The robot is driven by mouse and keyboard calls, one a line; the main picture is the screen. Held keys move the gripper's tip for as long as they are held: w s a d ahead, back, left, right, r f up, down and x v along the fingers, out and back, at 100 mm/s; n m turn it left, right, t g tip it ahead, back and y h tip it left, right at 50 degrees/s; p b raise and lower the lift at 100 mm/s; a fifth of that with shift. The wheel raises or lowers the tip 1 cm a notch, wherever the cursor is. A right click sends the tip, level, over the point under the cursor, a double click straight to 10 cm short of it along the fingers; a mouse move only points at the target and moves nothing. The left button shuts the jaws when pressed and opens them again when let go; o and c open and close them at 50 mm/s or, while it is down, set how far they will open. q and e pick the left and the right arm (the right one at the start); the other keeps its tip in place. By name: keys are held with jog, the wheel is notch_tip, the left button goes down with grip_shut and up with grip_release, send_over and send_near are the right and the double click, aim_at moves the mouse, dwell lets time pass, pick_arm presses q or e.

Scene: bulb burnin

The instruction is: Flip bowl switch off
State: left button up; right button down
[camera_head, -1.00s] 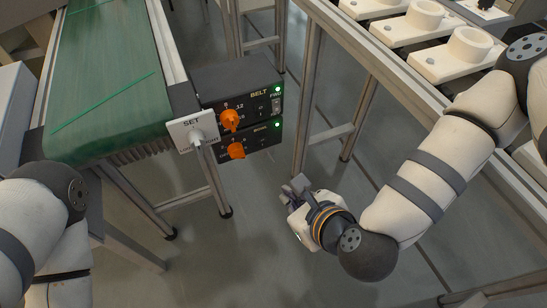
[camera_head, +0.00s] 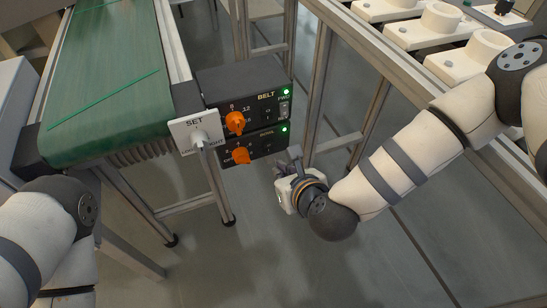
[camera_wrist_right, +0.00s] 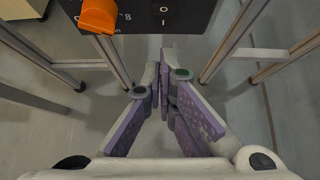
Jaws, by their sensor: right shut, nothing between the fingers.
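The bowl control box (camera_head: 258,146) is the lower of two dark boxes at the conveyor's end. It has an orange knob (camera_head: 241,156) and a lit green lamp (camera_head: 285,129). Its switch is too small to tell in the head view. In the wrist view a dark panel (camera_wrist_right: 200,14) with an orange knob (camera_wrist_right: 99,15) and small white marks lies ahead of the fingers. My right gripper (camera_head: 289,160) is shut and empty, just below and right of the bowl box, apart from it. It also shows in the right wrist view (camera_wrist_right: 166,75). My left gripper is out of view.
The belt box (camera_head: 245,90), with its own orange knob, sits directly above. A white SET plate (camera_head: 195,132) with a lever stands left of both. The green conveyor (camera_head: 105,75) is at left; a metal frame with white fixtures (camera_head: 440,20) is at right.

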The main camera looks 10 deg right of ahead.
aim_at(267, 146)
jog(key=w, duration=0.2)
jog(key=w+a, duration=0.1)
jog(key=w, duration=0.1)
jog(key=shift+w+a, duration=0.1)
jog(key=shift+w, duration=0.15)
jog(key=shift+w+a+r, duration=0.1)
jog(key=shift+w+r, duration=0.1)
jog(key=shift+w, duration=0.2)
jog(key=shift+r+p, duration=0.85)
